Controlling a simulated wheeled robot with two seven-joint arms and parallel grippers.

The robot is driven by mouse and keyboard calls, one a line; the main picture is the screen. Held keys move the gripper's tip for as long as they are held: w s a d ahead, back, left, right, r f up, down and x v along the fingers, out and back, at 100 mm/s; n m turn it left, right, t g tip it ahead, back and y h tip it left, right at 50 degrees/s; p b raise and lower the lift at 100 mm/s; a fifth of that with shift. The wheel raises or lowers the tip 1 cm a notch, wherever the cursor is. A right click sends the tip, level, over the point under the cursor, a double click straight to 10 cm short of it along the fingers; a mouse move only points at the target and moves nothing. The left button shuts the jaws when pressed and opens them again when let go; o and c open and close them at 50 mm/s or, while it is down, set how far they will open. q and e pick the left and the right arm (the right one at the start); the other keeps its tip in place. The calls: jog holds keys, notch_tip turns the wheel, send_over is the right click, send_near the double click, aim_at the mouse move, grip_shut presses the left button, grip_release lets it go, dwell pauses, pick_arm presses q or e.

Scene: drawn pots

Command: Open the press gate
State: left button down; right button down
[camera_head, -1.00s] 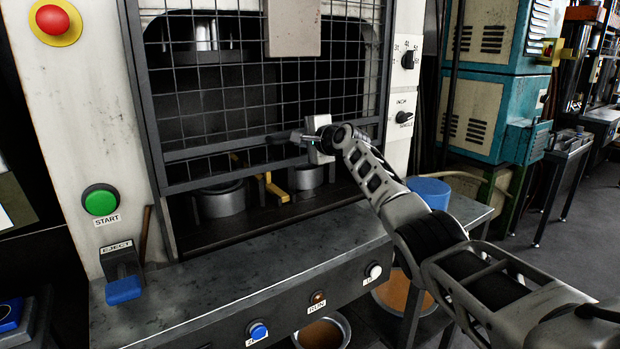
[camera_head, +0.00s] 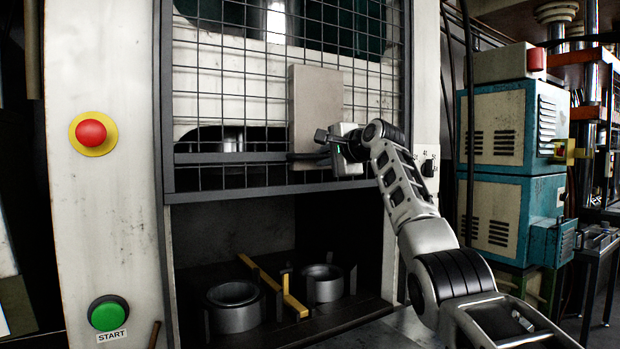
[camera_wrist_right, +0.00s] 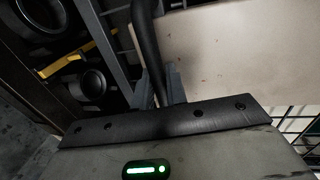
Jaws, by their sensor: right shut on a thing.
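The press gate (camera_head: 255,190) is a dark-framed wire mesh panel on the front of the press. It stands raised, with an open gap below its bottom rail. A dark handle bar runs across its lower part and shows close up in the right wrist view (camera_wrist_right: 147,45). My left gripper is not in view.
Two grey cylindrical pots (camera_head: 232,308) and a yellow bar (camera_head: 270,284) sit in the press opening under the gate. A red stop button (camera_head: 91,133) and a green START button (camera_head: 108,314) are on the left post. A teal cabinet (camera_head: 510,140) stands at right.

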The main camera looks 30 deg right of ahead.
jog(key=shift+r, duration=0.25)
jog(key=c, duration=1.5)
grip_release()
jog(key=shift+d+f, duration=0.1)
jog(key=shift+o, duration=0.2)
